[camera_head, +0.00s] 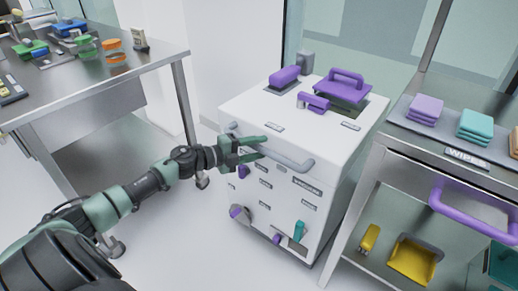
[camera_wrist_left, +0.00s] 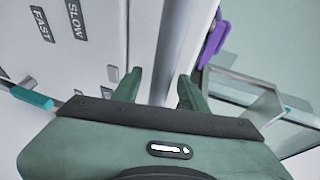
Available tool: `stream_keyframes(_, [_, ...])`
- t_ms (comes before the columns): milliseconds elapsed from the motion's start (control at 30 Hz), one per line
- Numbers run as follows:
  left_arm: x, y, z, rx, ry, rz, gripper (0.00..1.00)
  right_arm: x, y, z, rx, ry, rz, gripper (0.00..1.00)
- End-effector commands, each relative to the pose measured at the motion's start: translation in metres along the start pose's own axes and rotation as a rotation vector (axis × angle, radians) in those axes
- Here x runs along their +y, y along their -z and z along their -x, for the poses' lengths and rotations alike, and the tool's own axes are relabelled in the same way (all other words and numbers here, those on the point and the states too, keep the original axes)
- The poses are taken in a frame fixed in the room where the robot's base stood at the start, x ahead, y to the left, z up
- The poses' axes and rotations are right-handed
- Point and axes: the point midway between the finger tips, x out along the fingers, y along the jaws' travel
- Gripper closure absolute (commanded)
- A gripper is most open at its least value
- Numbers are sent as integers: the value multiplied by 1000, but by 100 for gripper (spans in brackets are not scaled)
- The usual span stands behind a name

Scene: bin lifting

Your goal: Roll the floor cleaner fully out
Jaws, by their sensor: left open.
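The floor cleaner (camera_head: 330,130) is a white box-shaped machine with purple parts on top and small labelled controls on its front. It stands between a steel table and a steel rack. A grey bar handle (camera_head: 290,160) runs across its upper front edge. My left gripper (camera_head: 264,147) is open at this handle, with its green fingers by the bar's left half. In the left wrist view the grey bar (camera_wrist_left: 163,45) lines up with the gap between the fingers (camera_wrist_left: 160,88). I cannot tell whether they touch it. My right gripper is not in view.
The steel table (camera_head: 130,63) on the left holds green, blue and orange items. The steel rack (camera_head: 365,185) on the right stands close to the cleaner, with folded cloths (camera_head: 475,124) on top and a yellow dustpan (camera_head: 412,260) below. The floor (camera_head: 200,250) in front is clear.

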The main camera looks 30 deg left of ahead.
Motion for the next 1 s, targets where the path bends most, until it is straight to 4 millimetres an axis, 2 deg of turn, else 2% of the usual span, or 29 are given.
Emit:
stream_keyframes(367, [0,0,-6,0,0,1,57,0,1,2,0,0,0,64])
stream_keyframes(500, [0,0,-6,0,0,0,96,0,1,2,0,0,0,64])
stream_keyframes(533, [0,0,-6,0,0,1,100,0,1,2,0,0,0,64])
stream_keyframes(1000, [0,0,-6,0,-1,1,100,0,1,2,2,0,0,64])
